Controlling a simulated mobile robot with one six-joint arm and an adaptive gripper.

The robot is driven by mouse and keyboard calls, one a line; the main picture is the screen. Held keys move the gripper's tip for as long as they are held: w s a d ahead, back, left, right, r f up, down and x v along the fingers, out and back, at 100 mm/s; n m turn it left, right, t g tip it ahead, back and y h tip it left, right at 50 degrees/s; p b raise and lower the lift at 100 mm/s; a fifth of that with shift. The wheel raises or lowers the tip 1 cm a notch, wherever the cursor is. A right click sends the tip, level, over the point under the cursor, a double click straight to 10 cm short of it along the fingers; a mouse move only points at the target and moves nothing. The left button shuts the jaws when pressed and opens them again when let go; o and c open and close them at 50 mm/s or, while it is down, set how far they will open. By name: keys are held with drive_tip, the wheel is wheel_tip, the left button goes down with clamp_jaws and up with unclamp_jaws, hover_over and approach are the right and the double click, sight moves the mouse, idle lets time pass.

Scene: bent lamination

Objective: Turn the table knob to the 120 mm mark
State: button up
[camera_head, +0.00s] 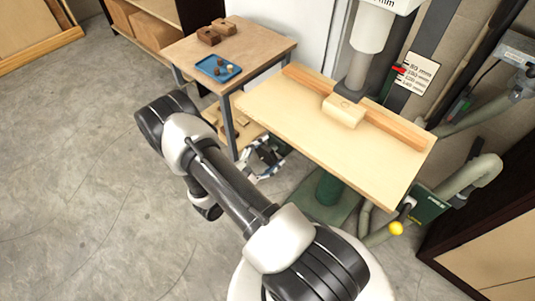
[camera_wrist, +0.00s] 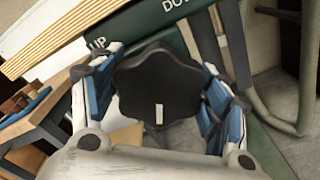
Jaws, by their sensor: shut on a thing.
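The black lobed table knob (camera_wrist: 150,85) fills the middle of the wrist view, with a short white line near its lower edge. My gripper (camera_wrist: 162,92) has its blue-padded fingers on both sides of the knob and is shut on it. In the head view my gripper (camera_head: 266,158) is beneath the left edge of the wooden machine table (camera_head: 300,140), and the knob cannot be made out there. The exact reading is too small to tell.
A green plate (camera_wrist: 135,28) behind the knob reads "UP" and part of another word. A wooden block (camera_head: 344,111) sits on the machine table under the spindle. A side table (camera_head: 262,45) with a blue tray (camera_head: 218,69) stands close left of my gripper. Floor at left is clear.

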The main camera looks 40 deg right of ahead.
drive_tip(key=shift+o, duration=0.2)
drive_tip(key=m+b, duration=0.1)
drive_tip(key=m, duration=0.3)
drive_tip(key=m+b, duration=0.1)
drive_tip(key=m, duration=0.1)
drive_tip(key=shift+r+m+b, duration=0.3)
drive_tip(key=shift+r+b, duration=0.05)
drive_tip(key=shift+r+m, duration=0.1)
drive_tip(key=shift+m, duration=0.2)
drive_tip(key=shift+o, duration=0.4)
drive_tip(key=shift+w, duration=0.25)
drive_tip(key=o, duration=1)
drive_tip(key=shift+c, duration=0.2)
drive_tip(key=shift+s+a, duration=0.1)
drive_tip(key=shift+s, duration=0.1)
